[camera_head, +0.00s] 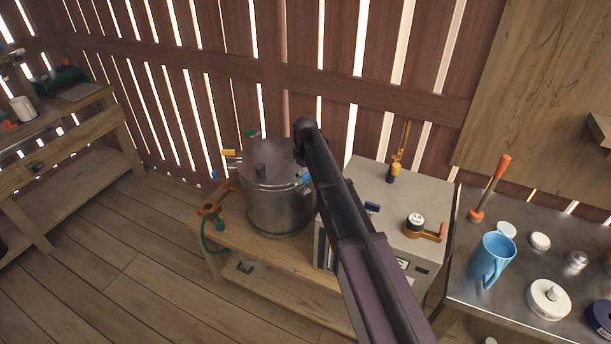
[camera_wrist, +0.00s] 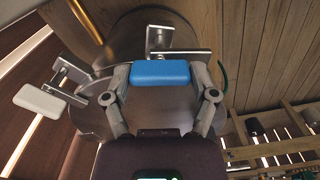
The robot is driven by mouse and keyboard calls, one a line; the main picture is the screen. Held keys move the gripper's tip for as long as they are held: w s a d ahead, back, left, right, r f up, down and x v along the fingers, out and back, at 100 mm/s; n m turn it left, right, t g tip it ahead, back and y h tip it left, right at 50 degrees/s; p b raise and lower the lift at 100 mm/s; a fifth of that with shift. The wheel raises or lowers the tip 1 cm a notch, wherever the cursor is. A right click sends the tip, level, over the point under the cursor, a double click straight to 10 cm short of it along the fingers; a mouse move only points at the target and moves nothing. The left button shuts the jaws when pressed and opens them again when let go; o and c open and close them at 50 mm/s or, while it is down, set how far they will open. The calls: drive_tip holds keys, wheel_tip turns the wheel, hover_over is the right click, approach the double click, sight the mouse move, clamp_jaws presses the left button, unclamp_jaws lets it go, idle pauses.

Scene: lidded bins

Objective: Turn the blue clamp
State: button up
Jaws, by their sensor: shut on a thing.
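The blue clamp (camera_head: 306,178) sits at the right rim of a metal pot (camera_head: 275,208) with a lid. In the wrist view its blue handle (camera_wrist: 160,72) lies crosswise between the two fingers of my gripper (camera_wrist: 161,80). The fingers touch the handle's left and right ends and are shut on it. Metal clamp plates (camera_wrist: 178,53) show just beyond the handle, over the pot's lid. In the head view my arm hides the gripper's fingers and part of the pot's right side.
Yellow (camera_head: 229,153) and green (camera_head: 251,133) handles stand at the pot's rim. A grey box (camera_head: 385,190) stands close to the pot's right. A blue mug (camera_head: 492,262) and several lids or weights stand on the metal table (camera_head: 470,255). The floor at left is clear.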

drive_tip(key=shift+m, duration=0.3)
drive_tip(key=m, duration=1.9)
drive_tip(key=shift+s, duration=0.1)
idle(0.4)
drive_tip(key=o, duration=1)
